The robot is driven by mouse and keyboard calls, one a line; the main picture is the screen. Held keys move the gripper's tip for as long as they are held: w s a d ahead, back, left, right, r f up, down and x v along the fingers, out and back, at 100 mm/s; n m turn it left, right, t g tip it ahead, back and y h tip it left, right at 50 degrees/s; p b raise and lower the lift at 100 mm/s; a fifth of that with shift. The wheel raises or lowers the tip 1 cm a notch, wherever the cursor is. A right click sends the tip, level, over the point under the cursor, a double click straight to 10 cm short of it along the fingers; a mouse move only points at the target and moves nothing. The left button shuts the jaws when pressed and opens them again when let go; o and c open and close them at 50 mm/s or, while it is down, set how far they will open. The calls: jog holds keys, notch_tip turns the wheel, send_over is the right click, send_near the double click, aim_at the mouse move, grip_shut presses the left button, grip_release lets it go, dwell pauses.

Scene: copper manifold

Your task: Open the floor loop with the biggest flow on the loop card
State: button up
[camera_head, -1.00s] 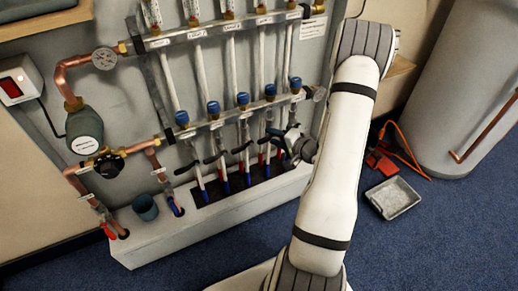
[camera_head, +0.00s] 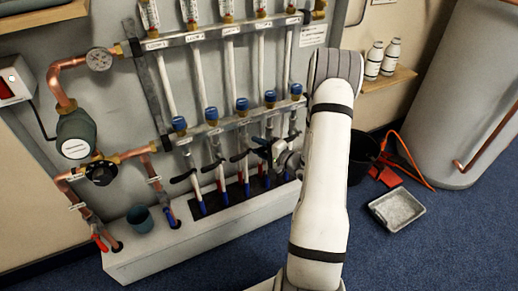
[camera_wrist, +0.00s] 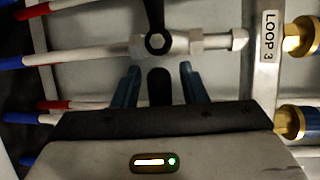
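The manifold's lower bar (camera_head: 225,125) carries blue caps, with black-lever valves on the pipes below. The loop card (camera_head: 313,35) is right of the upper bar; its text is too small to read. My gripper (camera_head: 272,152) is low at the right end of the valve row, partly hidden by my arm. Just beyond the fingertips is a metal valve (camera_wrist: 180,43) with a black lever, beside the "LOOP 3" label (camera_wrist: 269,36).
Copper pipes, a gauge (camera_head: 100,60) and a pump (camera_head: 77,135) are at the left. A black bucket (camera_head: 362,157), grey tray (camera_head: 397,208) and large cylinder (camera_head: 462,90) are at the right. Blue floor is open in front.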

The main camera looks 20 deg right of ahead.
grip_shut()
dwell(0.4)
